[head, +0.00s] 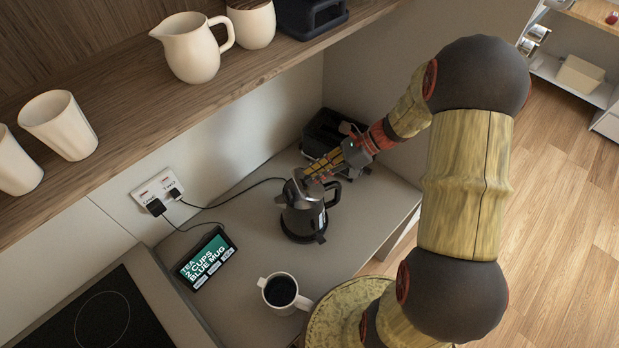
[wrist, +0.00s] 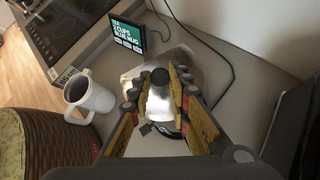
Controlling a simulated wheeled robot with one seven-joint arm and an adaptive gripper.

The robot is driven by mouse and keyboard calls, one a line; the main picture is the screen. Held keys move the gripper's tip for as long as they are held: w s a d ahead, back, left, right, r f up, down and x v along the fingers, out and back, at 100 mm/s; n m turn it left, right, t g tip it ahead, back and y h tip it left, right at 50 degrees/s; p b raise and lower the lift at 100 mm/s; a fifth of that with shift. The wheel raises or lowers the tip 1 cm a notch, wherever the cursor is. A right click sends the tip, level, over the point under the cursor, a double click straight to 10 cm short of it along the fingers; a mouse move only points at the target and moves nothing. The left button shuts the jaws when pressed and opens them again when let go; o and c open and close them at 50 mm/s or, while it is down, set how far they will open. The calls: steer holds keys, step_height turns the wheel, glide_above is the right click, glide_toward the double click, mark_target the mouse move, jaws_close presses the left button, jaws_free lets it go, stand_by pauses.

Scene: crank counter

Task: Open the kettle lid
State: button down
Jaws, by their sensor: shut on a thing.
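The kettle (head: 298,219) is silver with a black base and handle. It stands upright on the counter, its spout to the left and its handle to the right. My gripper (head: 309,178) reaches in from the right over its top. In the wrist view my gripper (wrist: 161,80) has its two yellow-and-black fingers on either side of the lid's round black knob (wrist: 160,76) and is shut on the kettle lid. The shiny kettle top (wrist: 160,104) shows below the knob. The fingers hide the lid's edge, and I cannot tell whether it is raised.
A white mug (head: 283,295) of dark liquid stands in front of the kettle. A small display (head: 206,258) is at left. A black toaster-like appliance (head: 326,130) stands behind. A wooden shelf (head: 140,95) with cups and a jug overhangs the counter. A cord runs to the wall socket (head: 160,190).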

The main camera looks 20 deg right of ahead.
mark_target(310, 177)
steer(key=d+y, duration=0.1)
steer(key=y, duration=0.1)
steer(key=d+y+p, duration=0.1)
steer(key=d+y, duration=0.1)
steer(key=shift+d+r+m+y, duration=0.15)
steer(key=shift+r+m+y, duration=0.05)
steer(key=shift+m+y, duration=0.1)
steer(key=shift+d, duration=0.3)
steer(key=shift+d+p, duration=0.15)
steer(key=shift+p, duration=0.15)
steer(key=shift+s+f, duration=0.15)
stand_by(0.4)
steer(key=c, duration=2.1)
jaws_free()
steer(key=o, duration=0.5)
steer(key=shift+c, duration=0.2)
